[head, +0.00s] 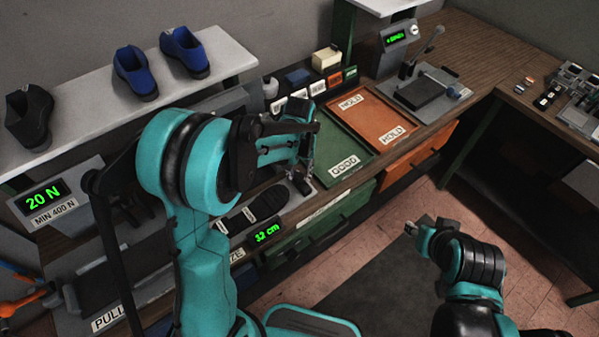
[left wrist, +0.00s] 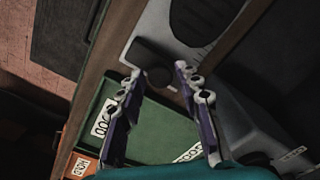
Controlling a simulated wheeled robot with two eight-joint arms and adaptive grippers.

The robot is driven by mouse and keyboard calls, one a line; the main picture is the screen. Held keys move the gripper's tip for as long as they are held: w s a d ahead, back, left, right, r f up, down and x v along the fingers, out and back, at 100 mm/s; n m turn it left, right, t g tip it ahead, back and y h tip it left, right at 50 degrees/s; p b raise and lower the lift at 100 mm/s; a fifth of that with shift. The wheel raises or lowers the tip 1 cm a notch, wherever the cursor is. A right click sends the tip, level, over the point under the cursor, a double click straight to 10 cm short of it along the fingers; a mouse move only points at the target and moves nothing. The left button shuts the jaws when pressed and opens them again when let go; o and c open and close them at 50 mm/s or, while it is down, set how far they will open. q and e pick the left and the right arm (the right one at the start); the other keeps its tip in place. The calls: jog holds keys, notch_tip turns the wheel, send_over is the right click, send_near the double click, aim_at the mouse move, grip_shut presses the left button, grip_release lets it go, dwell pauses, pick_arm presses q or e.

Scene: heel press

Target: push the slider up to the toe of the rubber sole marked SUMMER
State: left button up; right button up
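A black rubber sole (head: 262,204) lies on the grey sizing plate, partly hidden by my left arm; no SUMMER mark can be read on it. Its rounded end also shows in the left wrist view (left wrist: 203,18). A dark block, which looks like the slider (left wrist: 150,64), sits on the light plate, apart from the sole. It also shows in the head view (head: 299,184). My left gripper (left wrist: 160,74) has its fingers apart, over the block's end of the plate; whether it touches the block I cannot tell. My right gripper (head: 411,228) hangs away from the bench, its fingers too small to judge.
A green display (head: 266,233) reads 32 cm at the plate's front. Right of the plate are a green GOOD tray (head: 336,133) and an orange HOLD tray (head: 381,122). A shelf (head: 90,98) with shoes stands behind, and a 20 N display (head: 43,196) at left.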

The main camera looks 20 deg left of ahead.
pick_arm(q)
jog(key=c, duration=0.3)
jog(key=shift+s+a, duration=0.95)
jog(key=shift+s, duration=0.3)
jog(key=o, duration=0.8)
jog(key=shift+o, duration=0.2)
notch_tip(320, 180, up, 12)
